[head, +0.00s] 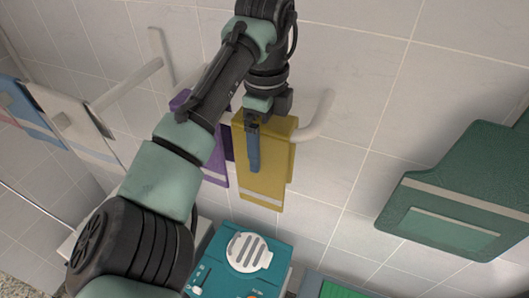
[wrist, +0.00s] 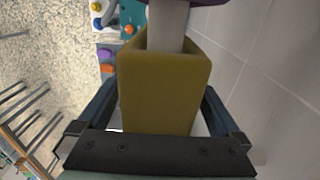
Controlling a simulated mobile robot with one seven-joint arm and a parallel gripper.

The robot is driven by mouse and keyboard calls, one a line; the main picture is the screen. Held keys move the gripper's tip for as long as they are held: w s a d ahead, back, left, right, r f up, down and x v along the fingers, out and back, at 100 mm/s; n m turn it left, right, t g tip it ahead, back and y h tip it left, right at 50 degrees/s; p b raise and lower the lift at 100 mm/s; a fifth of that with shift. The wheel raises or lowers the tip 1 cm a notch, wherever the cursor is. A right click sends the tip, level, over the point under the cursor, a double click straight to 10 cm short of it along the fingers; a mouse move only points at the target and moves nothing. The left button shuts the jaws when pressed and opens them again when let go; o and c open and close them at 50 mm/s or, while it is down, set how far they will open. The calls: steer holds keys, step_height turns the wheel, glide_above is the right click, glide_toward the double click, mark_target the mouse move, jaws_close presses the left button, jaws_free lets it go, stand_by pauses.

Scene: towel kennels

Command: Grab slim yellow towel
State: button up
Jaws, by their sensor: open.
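The slim yellow towel (head: 267,171) hangs folded over a white wall peg in the head view, with a pale stripe near its lower edge. In the wrist view the yellow towel (wrist: 163,92) fills the middle, with the peg running into its top fold. My gripper (head: 253,150) is in front of the towel in the head view and covers part of it. In the wrist view my gripper (wrist: 160,105) has its blue fingers apart, one on each side of the towel. I cannot tell whether either finger touches it.
A purple towel (head: 216,160) hangs close to the left of the yellow one, partly behind my arm. White and blue towels (head: 70,122) hang farther left. A large green towel (head: 465,190) hangs at the right. A teal device (head: 235,275) stands below.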

steer(key=shift+s, duration=0.15)
steer(key=shift+c, duration=0.3)
steer(key=shift+c, duration=1.3)
steer(key=c, duration=1.1)
steer(key=shift+r, duration=0.1)
